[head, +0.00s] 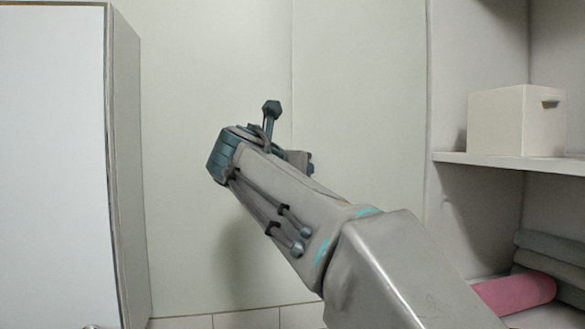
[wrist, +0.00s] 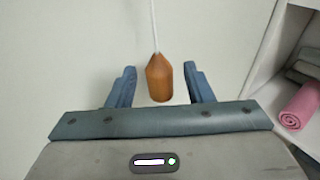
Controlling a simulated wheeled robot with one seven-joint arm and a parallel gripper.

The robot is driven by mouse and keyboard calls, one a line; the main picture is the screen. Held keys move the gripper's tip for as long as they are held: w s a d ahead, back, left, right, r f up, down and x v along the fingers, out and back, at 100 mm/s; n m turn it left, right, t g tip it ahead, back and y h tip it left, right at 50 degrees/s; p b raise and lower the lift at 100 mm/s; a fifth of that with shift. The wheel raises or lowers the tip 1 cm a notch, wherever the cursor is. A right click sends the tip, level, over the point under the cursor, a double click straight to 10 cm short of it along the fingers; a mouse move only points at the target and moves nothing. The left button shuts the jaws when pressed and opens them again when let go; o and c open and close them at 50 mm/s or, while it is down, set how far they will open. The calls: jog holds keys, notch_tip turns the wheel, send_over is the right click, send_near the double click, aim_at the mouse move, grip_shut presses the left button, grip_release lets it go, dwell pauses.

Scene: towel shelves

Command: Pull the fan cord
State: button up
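The fan cord shows in the wrist view as a thin white string (wrist: 154,28) with an orange-brown wooden pull (wrist: 159,80) at its lower end. The pull hangs between the two blue fingers of my gripper (wrist: 160,85), with a visible gap on each side. The gripper is open. In the head view my arm reaches up and away, and its end is in front of the pale wall. The cord and its pull do not show in the head view, and the fingers are mostly hidden there. The fan itself is in neither view.
A white cabinet or door (head: 52,160) stands at the left. At the right a shelf (head: 510,162) holds a white box (head: 515,120). Below it lie a rolled pink towel (head: 515,293) and grey towels (head: 550,255). The pink towel also shows in the wrist view (wrist: 300,107).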

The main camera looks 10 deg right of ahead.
jog(key=b+v, duration=0.1)
jog(key=v, duration=1.2)
jog(key=shift+s+a+b, duration=0.25)
jog(key=shift+s+b, duration=0.05)
jog(key=s+d+f+m+g+y, duration=0.15)
jog(key=f+m, duration=0.25)
jog(key=f, duration=0.5)
jog(key=s+d+f+m+g+y, duration=0.1)
jog(key=d+f+m+g, duration=0.3)
jog(key=f, duration=0.5)
jog(key=s+d+f+m+g+y, duration=0.1)
jog(key=s+d+f+m+y, duration=0.1)
jog(key=f+m, duration=0.5)
jog(key=s+f+m+g+y, duration=0.2)
jog(key=s+f+m, duration=0.4)
jog(key=f, duration=0.4)
jog(key=s+f+m+g+y, duration=0.2)
jog(key=s+f+m, duration=0.4)
jog(key=f, duration=0.5)
jog(key=shift+s+f+m, duration=0.15)
jog(key=shift+f+m, duration=0.2)
jog(key=shift+m, duration=0.75)
